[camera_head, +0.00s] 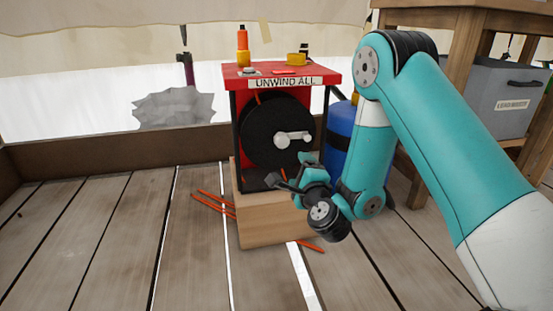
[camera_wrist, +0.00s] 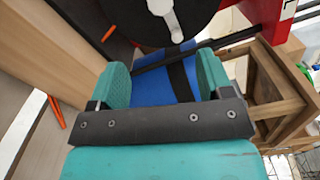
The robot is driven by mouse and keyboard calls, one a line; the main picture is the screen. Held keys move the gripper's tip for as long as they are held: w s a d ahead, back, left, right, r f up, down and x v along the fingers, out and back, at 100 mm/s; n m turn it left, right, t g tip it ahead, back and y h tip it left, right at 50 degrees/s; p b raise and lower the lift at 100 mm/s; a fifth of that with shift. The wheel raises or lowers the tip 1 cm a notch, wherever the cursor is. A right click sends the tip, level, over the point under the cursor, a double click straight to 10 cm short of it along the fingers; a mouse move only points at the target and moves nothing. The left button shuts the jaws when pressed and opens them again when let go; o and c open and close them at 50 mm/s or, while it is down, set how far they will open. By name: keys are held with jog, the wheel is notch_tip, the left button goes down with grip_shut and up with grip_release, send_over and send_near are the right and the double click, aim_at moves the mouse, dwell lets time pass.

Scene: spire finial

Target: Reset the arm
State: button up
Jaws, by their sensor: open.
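My gripper (camera_head: 288,172) is in front of the lower part of a red cable-reel stand, at the end of my teal arm. In the wrist view its two teal jaws (camera_wrist: 163,78) stand apart with no object gripped between them. A blue surface, seemingly the drum, shows behind the gap. The stand's red top (camera_head: 330,74) bears a label reading "UNWIND ALL". The black reel (camera_head: 262,128) has a pale crank handle (camera_head: 292,138); this handle also shows at the top of the wrist view (camera_wrist: 172,20). I cannot tell whether the gripper touches the stand.
The stand rests on a wooden block (camera_head: 268,228). Orange rods (camera_head: 213,206) lie on the plank floor beside it. A blue drum (camera_head: 340,135) stands behind my arm. A wooden table (camera_head: 470,30) with a grey bin (camera_head: 505,95) is at right. The left floor is clear.

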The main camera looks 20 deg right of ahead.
jog(key=s+a+r+n+g+y+p, duration=0.35)
jog(key=a+r+n+y+p, duration=0.25)
jog(key=a+r+n, duration=0.3)
jog(key=s+a+r+n+g+y+p, duration=0.3)
jog(key=s+a+r+n+y+p, duration=0.25)
jog(key=r, duration=0.45)
jog(key=s+d+r+n+g+h+p, duration=0.1)
jog(key=s+r+n+g+h+p, duration=0.1)
jog(key=s+r+n+g+p, duration=0.7)
jog(key=s+d+r+n+g+h+p, duration=0.1)
jog(key=s+r+n+g+h+p, duration=0.15)
jog(key=s+r+n, duration=0.7)
jog(key=s+r+m+p, duration=0.1)
jog(key=s+r+p, duration=0.1)
jog(key=r+p, duration=1.5)
jog(key=s+r+m+p, duration=0.2)
jog(key=r+p, duration=1.5)
jog(key=p, duration=0.3)
jog(key=shift+s+d+h+p, duration=0.2)
jog(key=shift+d+h+p, duration=0.15)
jog(key=shift+d, duration=0.1)
